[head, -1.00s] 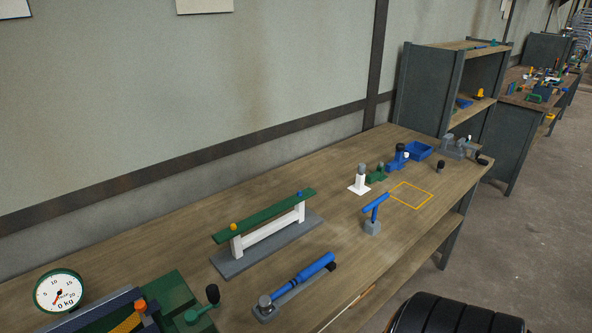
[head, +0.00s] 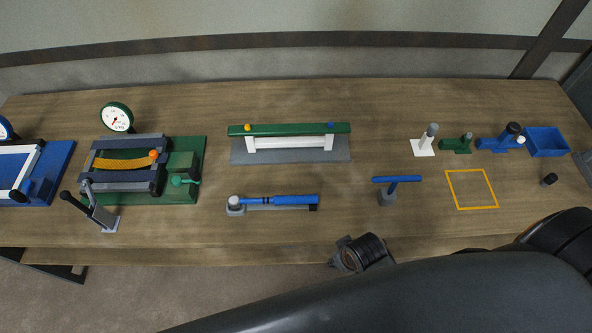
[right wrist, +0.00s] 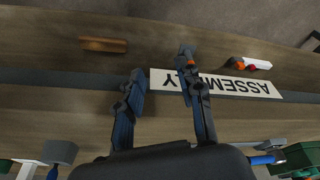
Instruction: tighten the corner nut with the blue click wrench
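The blue click wrench (head: 290,200) lies in a grey holder near the front edge of the workbench in the head view, its round grey head (head: 236,202) at the left end. No gripper touches it. A green rail on white legs (head: 290,141) stands on a grey plate behind it. I cannot make out which part is the corner nut. My right gripper (right wrist: 162,64) shows in the right wrist view with its two dark fingers apart and nothing between them. My left gripper is not in view.
My dark arm covers the lower right of the head view. A blue T-shaped tool (head: 398,179) stands right of the wrench. A yellow square outline (head: 472,207), blue bin (head: 547,142) and white post (head: 424,147) lie further right. A green clamp fixture (head: 185,150) stands left.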

